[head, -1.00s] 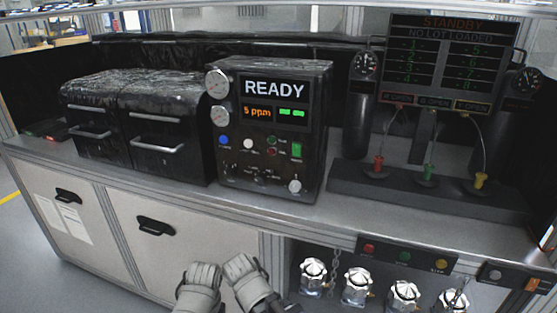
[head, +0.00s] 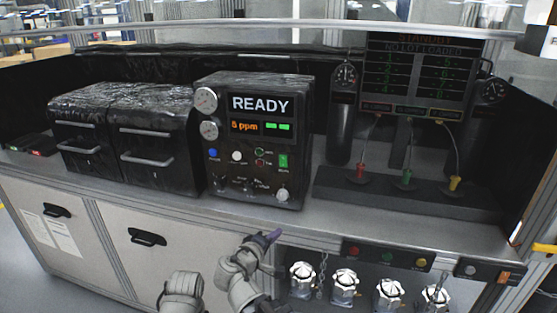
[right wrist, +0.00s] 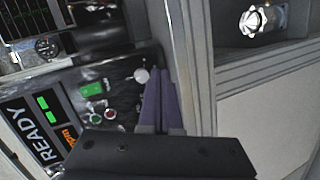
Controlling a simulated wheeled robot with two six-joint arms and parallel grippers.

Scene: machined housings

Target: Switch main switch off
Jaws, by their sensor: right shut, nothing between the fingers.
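The black control unit (head: 252,140) with a lit READY display stands on the bench. A green rocker switch (head: 283,161) sits at the right of its panel, with a label too small to read surely. It also shows green in the right wrist view (right wrist: 91,89). I cannot tell for sure that it is the main switch. My right gripper (head: 273,236) is shut and empty, in front of the bench's front edge and below the panel, apart from it. Its purple fingers (right wrist: 158,98) lie together in the right wrist view. My left gripper is out of view.
A white knob (head: 282,195) is at the panel's lower right, with buttons and gauges beside it. Black drawer boxes (head: 155,140) stand left. A rack with coloured connectors (head: 406,176) stands right. Silver valve knobs (head: 345,281) sit under the bench edge.

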